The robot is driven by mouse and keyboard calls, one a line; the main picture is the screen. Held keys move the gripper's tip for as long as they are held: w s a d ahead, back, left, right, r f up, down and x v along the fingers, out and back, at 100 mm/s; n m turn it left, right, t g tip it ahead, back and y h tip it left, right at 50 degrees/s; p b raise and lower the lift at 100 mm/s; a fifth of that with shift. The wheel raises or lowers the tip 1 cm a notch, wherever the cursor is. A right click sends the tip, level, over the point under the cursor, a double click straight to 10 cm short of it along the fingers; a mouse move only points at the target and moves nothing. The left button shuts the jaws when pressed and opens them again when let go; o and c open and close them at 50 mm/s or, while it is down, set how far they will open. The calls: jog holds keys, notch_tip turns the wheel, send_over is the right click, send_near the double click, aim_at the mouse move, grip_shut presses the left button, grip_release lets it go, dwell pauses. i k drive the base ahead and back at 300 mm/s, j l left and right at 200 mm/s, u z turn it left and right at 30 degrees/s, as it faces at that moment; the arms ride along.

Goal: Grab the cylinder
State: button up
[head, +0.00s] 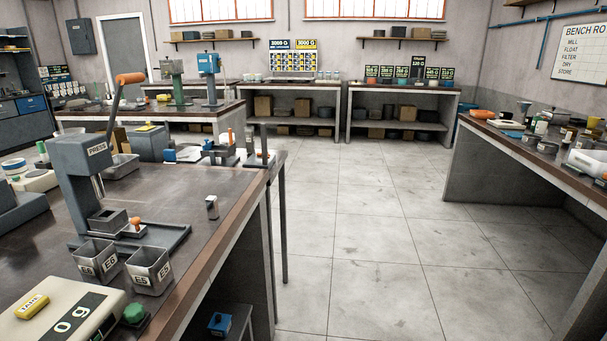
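No object in the head view is clearly a cylinder for this task, and I cannot tell which one is meant. A small grey upright piece with a dark top (212,207) stands alone near the right edge of the left bench; its exact shape is too small to tell. A thin dark upright post (264,142) stands at that bench's far right corner. Small white round containers (303,76) stand on the back bench, too far off to make out. My gripper is not in view.
The left bench (185,188) holds a press (85,170), bins E6 (97,262) and E5 (149,269), and a scale (62,318) with a yellow block. A cluttered bench (500,143) stands at right. The tiled floor (370,230) between is clear.

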aim_at(249, 145)
jog(key=i+l+z, duration=0.1)
jog(key=i+z, duration=0.35)
jog(key=i, duration=1.4)
jog(key=i+u, duration=0.3)
jog(key=i, duration=0.15)
jog(key=i+l+u, duration=0.1)
jog(key=i+u, duration=0.15)
jog(key=i, duration=0.2)
jog(key=i+l+u, duration=0.6)
jog(key=i, duration=0.2)
jog(key=i+j+u, duration=0.1)
jog(key=i+u, duration=0.15)
jog(key=i, duration=0.35)
